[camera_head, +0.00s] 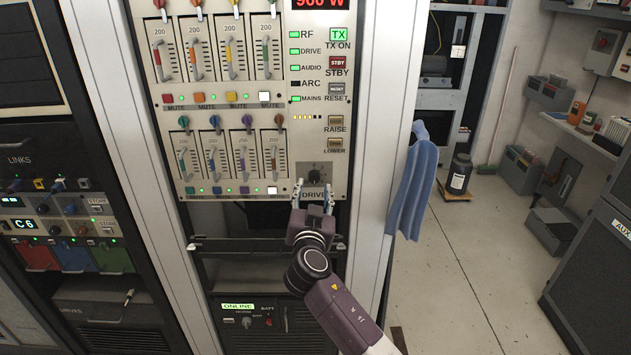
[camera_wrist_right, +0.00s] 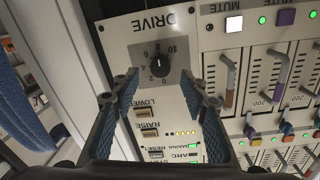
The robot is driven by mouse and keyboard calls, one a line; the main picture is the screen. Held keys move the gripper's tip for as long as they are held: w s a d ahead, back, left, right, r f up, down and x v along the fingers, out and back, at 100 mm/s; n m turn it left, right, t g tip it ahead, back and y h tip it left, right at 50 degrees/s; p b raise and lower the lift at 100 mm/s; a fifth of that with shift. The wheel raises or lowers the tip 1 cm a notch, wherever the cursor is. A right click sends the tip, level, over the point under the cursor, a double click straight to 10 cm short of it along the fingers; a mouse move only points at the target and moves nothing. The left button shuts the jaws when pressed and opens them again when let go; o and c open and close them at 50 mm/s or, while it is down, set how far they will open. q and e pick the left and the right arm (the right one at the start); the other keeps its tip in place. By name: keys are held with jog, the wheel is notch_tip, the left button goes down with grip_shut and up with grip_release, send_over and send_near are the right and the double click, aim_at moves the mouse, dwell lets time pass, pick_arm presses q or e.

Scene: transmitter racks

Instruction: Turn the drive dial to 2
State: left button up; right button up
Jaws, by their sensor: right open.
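The drive dial (camera_head: 314,177) is a small black knob on a dark square plate, low on the right of the beige transmitter panel, above the DRIVE label. In the right wrist view the dial (camera_wrist_right: 159,62) shows upside down with numbers around it; its exact setting is too small to tell. My right gripper (camera_head: 314,192) is open just in front of the dial, one finger to each side. In the wrist view its blue-padded fingers (camera_wrist_right: 160,82) frame the dial with nothing between them. Contact with the knob cannot be made out. My left gripper is out of view.
Coloured fader levers (camera_head: 242,160) and lit mute buttons (camera_head: 272,190) lie left of the dial. The RAISE (camera_head: 336,120) and LOWER (camera_head: 335,142) buttons sit just above it. A blue cloth (camera_head: 412,188) hangs to the right. The floor on the right is partly clear.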

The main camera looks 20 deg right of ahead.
aim_at(314, 179)
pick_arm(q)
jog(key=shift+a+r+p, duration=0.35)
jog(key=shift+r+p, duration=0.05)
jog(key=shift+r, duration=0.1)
pick_arm(e)
jog(key=shift+x, duration=2.05)
jog(key=shift+c, duration=0.5)
grip_shut()
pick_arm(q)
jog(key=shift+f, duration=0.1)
pick_arm(e)
jog(key=shift+f, duration=0.1)
